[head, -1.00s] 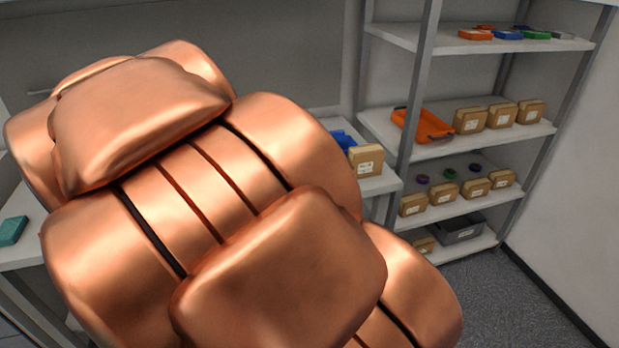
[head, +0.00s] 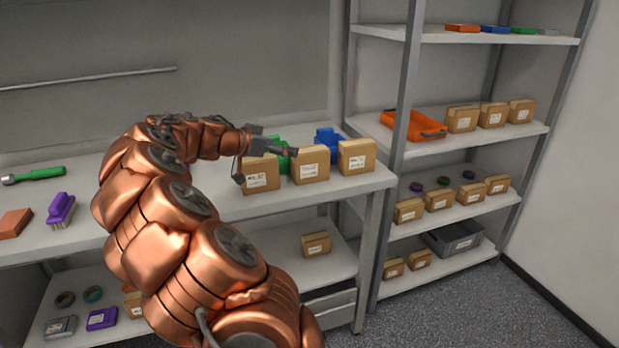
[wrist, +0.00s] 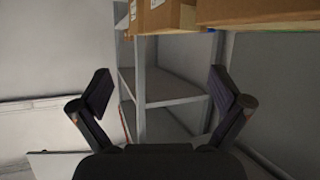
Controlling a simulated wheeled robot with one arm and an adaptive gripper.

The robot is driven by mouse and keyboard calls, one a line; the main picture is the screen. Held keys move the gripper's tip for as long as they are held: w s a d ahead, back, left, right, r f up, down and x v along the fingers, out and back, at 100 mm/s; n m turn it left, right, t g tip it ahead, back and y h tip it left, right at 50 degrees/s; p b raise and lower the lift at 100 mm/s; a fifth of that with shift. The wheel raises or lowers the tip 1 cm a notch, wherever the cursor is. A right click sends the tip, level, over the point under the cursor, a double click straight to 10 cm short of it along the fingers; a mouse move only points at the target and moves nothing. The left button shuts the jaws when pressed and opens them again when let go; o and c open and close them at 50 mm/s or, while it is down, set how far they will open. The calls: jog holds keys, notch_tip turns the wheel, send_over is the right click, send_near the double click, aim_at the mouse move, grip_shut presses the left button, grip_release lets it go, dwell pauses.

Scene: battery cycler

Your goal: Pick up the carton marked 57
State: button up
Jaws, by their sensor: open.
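Three brown cartons stand in a row on the bench top in the head view. The left carton (head: 261,178) has a white label that seems to end in 57, though the print is small. The middle carton (head: 310,166) and right carton (head: 356,157) have labels I cannot read surely. My gripper (head: 266,151) is at the left carton, its dark fingers over and beside it; contact is unclear. In the wrist view my gripper (wrist: 160,88) is open with nothing between its fingers. Two cartons (wrist: 166,15) (wrist: 258,11) show at the top edge there, beyond the fingertips.
Green (head: 279,157) and blue (head: 328,140) items stand behind the cartons. A purple brush (head: 61,210) lies on the bench's left. A shelf rack (head: 405,90) at right holds an orange tray (head: 413,126) and more cartons. Floor (head: 460,310) is clear at right.

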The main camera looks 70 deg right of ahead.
aim_at(306, 150)
jog(key=shift+m+h, duration=0.3)
jog(key=shift+m, duration=0.1)
jog(key=shift+s+d+f, duration=0.15)
jog(key=shift+d+f, duration=0.4)
jog(key=shift+d, duration=0.5)
jog(key=shift+s+d+f, duration=0.2)
jog(key=shift+d+f, duration=0.35)
jog(key=shift+d, duration=0.45)
jog(key=shift+s+d+f, duration=0.15)
jog(key=shift+d+f, duration=0.4)
jog(key=shift+d, duration=0.5)
jog(key=shift+p+x, duration=0.75)
jog(key=shift+x, duration=1.4)
jog(key=shift+w, duration=0.15)
jog(key=shift+c, duration=0.2)
grip_shut()
